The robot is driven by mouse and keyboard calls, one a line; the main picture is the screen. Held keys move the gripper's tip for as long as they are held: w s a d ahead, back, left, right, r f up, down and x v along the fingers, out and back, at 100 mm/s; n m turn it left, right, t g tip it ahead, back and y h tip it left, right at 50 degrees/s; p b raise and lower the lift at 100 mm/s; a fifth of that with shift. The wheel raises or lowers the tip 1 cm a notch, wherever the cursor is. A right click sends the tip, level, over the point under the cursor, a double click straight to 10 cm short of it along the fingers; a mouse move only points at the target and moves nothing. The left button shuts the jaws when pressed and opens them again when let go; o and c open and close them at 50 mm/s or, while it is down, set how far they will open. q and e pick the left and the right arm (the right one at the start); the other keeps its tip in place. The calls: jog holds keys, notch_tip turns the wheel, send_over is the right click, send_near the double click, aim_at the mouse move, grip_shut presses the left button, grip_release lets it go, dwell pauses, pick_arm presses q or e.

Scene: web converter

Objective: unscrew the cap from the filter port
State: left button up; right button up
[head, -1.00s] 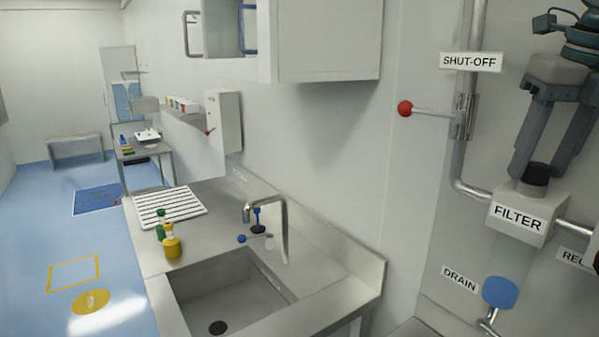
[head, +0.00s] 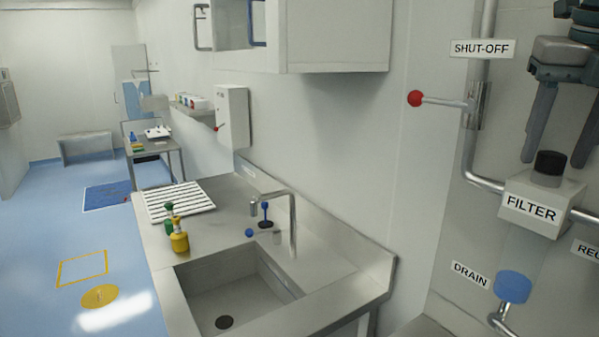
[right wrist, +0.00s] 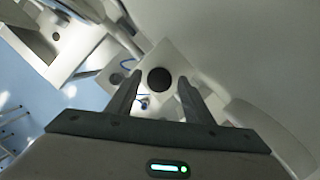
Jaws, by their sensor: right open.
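The black round cap (head: 549,168) sits upright on the grey box labelled FILTER (head: 550,205) at the right of the head view. My right gripper (head: 552,150) is open, with its two fingers pointing down above and to either side of the cap, and it holds nothing. In the right wrist view the cap (right wrist: 160,80) shows between and beyond the tips of the open fingers (right wrist: 156,90). Whether the fingertips are level with the cap is hard to tell. My left gripper is not in view.
A pipe (head: 470,140) with a red-knobbed shut-off lever (head: 440,101) stands left of the filter. A blue drain knob (head: 513,287) is below it. A steel sink counter (head: 345,290) with yellow and green bottles is at the centre. A wall cabinet (head: 330,35) hangs above.

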jog(key=shift+s+d+f+m, duration=0.1)
jog(key=shift+d+f+m, duration=0.2)
jog(key=shift+m, duration=0.7)
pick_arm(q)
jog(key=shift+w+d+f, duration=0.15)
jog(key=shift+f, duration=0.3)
pick_arm(e)
jog(key=shift+a+f+m, duration=0.1)
jog(key=shift+f+m, duration=0.05)
jog(key=shift+m, duration=0.25)
jog(key=shift+f, duration=0.1)
jog(key=shift+h, duration=0.3)
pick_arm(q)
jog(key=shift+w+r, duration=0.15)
pick_arm(e)
jog(key=shift+a+m+g+h, duration=0.15)
jog(key=shift+m+g, duration=0.1)
jog(key=shift+m, duration=0.75)
jog(key=shift+a+m+g+h, duration=0.15)
jog(key=shift+m+g, duration=0.1)
jog(key=shift+m, duration=0.75)
jog(key=shift+d, duration=0.1)
jog(key=shift+w, duration=0.25)
grip_shut()
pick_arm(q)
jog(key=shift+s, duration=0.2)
